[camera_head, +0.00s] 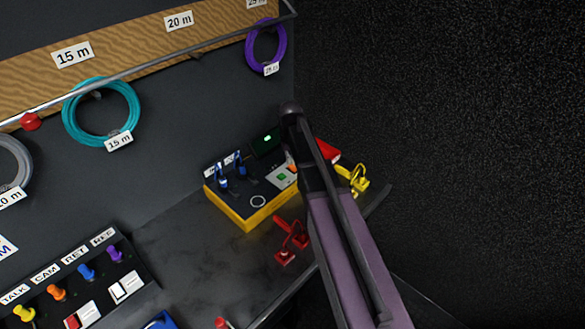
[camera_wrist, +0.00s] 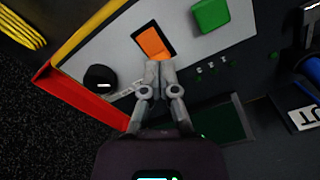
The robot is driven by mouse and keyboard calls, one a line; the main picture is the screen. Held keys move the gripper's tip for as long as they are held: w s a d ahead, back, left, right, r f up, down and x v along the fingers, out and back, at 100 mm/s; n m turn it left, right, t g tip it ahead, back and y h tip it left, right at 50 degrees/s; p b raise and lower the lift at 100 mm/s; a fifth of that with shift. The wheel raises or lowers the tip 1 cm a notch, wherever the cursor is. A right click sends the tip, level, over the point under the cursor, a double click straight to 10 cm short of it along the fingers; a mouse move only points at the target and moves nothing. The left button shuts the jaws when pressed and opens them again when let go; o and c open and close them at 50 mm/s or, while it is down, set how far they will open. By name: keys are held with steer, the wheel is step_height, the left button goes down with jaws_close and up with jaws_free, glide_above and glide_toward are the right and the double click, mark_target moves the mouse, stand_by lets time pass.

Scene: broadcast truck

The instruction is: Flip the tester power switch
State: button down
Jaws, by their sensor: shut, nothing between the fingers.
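The tester (camera_head: 238,207) is a yellow-edged box with a dark top and a pale panel, standing on the dark bench. An orange rocker switch (camera_wrist: 154,41), which looks like the power switch, sits in a dark frame on the pale panel in the wrist view. Only a bit of orange shows beside my arm in the head view. My gripper (camera_wrist: 160,66) is shut and empty, its fingertips at the lower edge of the switch. I cannot tell whether they touch it. In the head view my arm hides the fingertips.
A green square button (camera_wrist: 211,15) and a black knob (camera_wrist: 99,78) flank the switch. Blue plugs (camera_head: 240,170) stand on the tester's left. A red cable (camera_head: 291,236) and a yellow cable (camera_head: 354,180) lie nearby. A labelled switch panel (camera_head: 75,285) is at lower left.

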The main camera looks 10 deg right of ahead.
steer(key=shift+f+b, duration=0.5)
steer(key=shift+f, duration=0.05)
stand_by(0.4)
steer(key=shift+r, duration=0.15)
steer(key=shift+r+p, duration=3.4)
steer(key=shift+p, duration=0.15)
steer(key=s, duration=2)
steer(key=shift+s+m, duration=0.15)
steer(key=shift+m, duration=0.25)
